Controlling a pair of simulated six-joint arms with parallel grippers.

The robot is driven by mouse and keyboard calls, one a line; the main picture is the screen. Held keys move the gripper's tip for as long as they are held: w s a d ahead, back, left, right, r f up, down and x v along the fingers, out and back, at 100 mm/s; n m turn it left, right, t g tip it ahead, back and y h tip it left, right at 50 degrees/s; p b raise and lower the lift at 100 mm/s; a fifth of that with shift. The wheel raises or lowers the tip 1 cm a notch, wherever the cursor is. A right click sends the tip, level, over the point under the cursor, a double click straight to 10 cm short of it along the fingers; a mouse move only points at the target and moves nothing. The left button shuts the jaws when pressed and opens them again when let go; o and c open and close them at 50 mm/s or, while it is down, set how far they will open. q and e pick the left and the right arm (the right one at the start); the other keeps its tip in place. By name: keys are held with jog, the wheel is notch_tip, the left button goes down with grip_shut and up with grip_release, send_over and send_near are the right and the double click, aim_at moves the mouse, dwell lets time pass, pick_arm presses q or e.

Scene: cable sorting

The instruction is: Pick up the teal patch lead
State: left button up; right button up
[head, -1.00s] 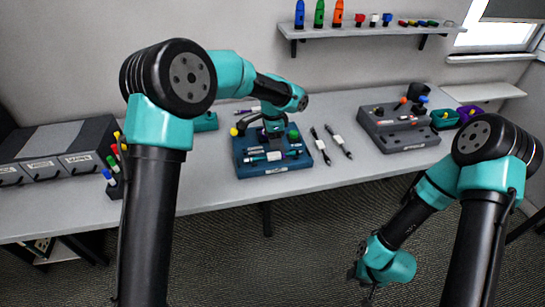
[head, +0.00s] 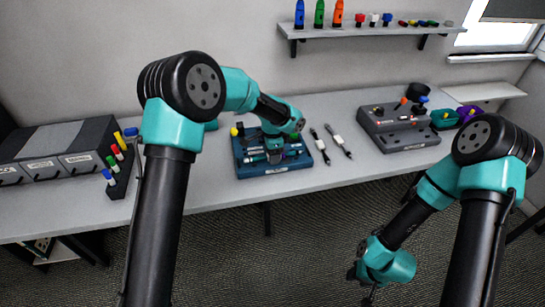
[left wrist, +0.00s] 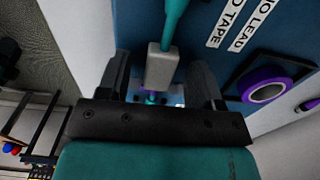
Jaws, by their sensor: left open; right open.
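The teal patch lead (left wrist: 174,18) shows in the left wrist view as a teal cable running into a grey connector block. My left gripper (left wrist: 162,82) is open, with one finger on each side of the grey block; I cannot tell whether either finger touches it. In the head view my left gripper (head: 275,152) is low over the blue tray (head: 249,171) and hides much of what lies in it. My right gripper (head: 362,292) hangs in front of the table, far from the tray; its fingers are small and dark there.
A purple tape roll (left wrist: 267,91) and white labels (left wrist: 232,22) are beside the gripper. Two dark leads with white tags (head: 338,142) lie right of the tray. A grey device block (head: 400,128) stands further right, grey drawers (head: 60,150) at left.

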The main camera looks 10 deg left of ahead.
pick_arm(q)
jog(key=shift+f, duration=0.15)
dwell(0.3)
grip_shut()
dwell(0.5)
jog(key=shift+r, duration=1.55)
jog(key=shift+s+r, duration=0.2)
jog(key=shift+r, duration=0.05)
jog(key=s+d+r, duration=0.1)
jog(key=s+d, duration=0.1)
jog(key=s, duration=1.3)
jog(key=shift+s+d+r, duration=0.2)
jog(key=shift+s+d, duration=0.05)
